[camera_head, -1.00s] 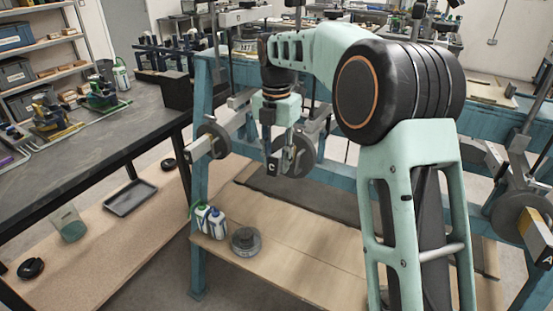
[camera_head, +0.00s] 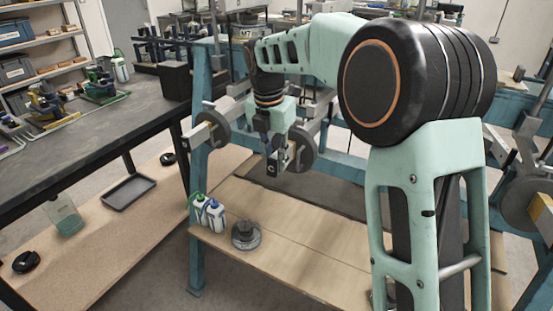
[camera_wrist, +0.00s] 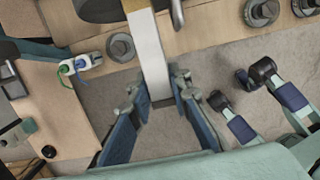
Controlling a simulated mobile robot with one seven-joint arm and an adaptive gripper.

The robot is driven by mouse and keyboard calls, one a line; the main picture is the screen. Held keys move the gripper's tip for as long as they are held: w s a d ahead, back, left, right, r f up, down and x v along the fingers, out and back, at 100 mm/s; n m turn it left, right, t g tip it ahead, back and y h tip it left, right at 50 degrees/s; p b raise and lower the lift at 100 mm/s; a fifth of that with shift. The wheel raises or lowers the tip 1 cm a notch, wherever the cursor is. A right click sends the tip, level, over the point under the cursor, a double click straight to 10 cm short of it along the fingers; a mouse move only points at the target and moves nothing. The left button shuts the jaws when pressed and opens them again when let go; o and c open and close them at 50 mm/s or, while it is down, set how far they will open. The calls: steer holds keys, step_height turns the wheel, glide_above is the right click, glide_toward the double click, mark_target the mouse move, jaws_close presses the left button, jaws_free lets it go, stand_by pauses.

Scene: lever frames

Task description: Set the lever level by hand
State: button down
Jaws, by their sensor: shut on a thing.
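The lever is a pale metal bar (camera_wrist: 148,45) with a dark end (camera_wrist: 163,102) in the wrist view. My gripper (camera_wrist: 158,95) is shut on the bar near that end, with one finger on each side. In the head view my gripper (camera_head: 274,145) is at the lever's near end, just above a dark end plate (camera_head: 272,169) marked C. A grey disc (camera_head: 303,150) sits behind it on the lever. My gripper hides part of the bar, and I cannot tell its exact tilt.
Another lever (camera_head: 213,130) with a disc is at left, and one at the right edge (camera_head: 530,190). Blue frame posts (camera_head: 197,240) stand around. Bottles (camera_head: 208,213) and a round weight (camera_head: 246,236) rest on the wooden shelf (camera_head: 285,255) below. A dark bench (camera_head: 80,140) is at left.

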steer(key=shift+f+t+b, duration=0.3)
steer(key=shift+f+b, duration=0.15)
steer(key=shift+f, duration=0.45)
steer(key=c, duration=1.8)
jaws_free()
steer(key=shift+o, duration=0.2)
steer(key=shift+r, duration=0.1)
steer(key=v, duration=1.2)
steer(key=shift+a, duration=0.2)
